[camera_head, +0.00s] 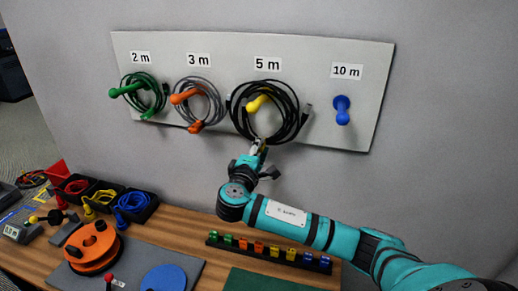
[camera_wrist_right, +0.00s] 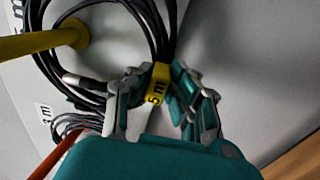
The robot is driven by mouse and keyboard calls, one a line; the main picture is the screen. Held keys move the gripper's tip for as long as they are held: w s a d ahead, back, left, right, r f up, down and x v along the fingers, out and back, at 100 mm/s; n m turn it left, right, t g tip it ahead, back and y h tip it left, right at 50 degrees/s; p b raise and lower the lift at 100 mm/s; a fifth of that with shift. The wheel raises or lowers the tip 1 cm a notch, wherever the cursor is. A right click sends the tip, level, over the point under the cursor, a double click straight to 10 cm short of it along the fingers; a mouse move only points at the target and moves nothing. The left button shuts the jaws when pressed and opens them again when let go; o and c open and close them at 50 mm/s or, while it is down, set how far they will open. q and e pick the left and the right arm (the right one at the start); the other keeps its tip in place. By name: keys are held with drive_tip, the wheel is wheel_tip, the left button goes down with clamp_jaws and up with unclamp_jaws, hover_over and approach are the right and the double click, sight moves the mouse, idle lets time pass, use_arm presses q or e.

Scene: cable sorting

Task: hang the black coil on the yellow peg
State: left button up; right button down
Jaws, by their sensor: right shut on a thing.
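The black coil (camera_head: 292,123) is up at the pegboard under the "5 m" label, around the yellow peg (camera_head: 257,103). The peg shows through the coil's opening. In the right wrist view the yellow peg (camera_wrist_right: 40,41) enters from the left, with black coil (camera_wrist_right: 158,30) strands beside it. My right gripper (camera_head: 259,149) is at the coil's lower edge. In the wrist view the right gripper (camera_wrist_right: 153,90) is shut on the coil at its yellow "5 m" tag (camera_wrist_right: 158,84). Whether the coil's weight rests on the peg cannot be told. My left gripper is out of view.
A green coil (camera_head: 153,93) and a grey coil (camera_head: 213,100) hang on the green and orange pegs to the left. The blue peg (camera_head: 342,109) on the right is bare. Below, the wooden table holds bins, an orange reel (camera_head: 93,245) and a connector strip (camera_head: 268,251).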

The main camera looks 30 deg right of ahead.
drive_tip(key=shift+s+f, duration=0.1)
drive_tip(key=shift+f, duration=0.2)
drive_tip(key=c, duration=1.1)
unclamp_jaws()
drive_tip(key=shift+c, duration=0.2)
drive_tip(key=v, duration=1.2)
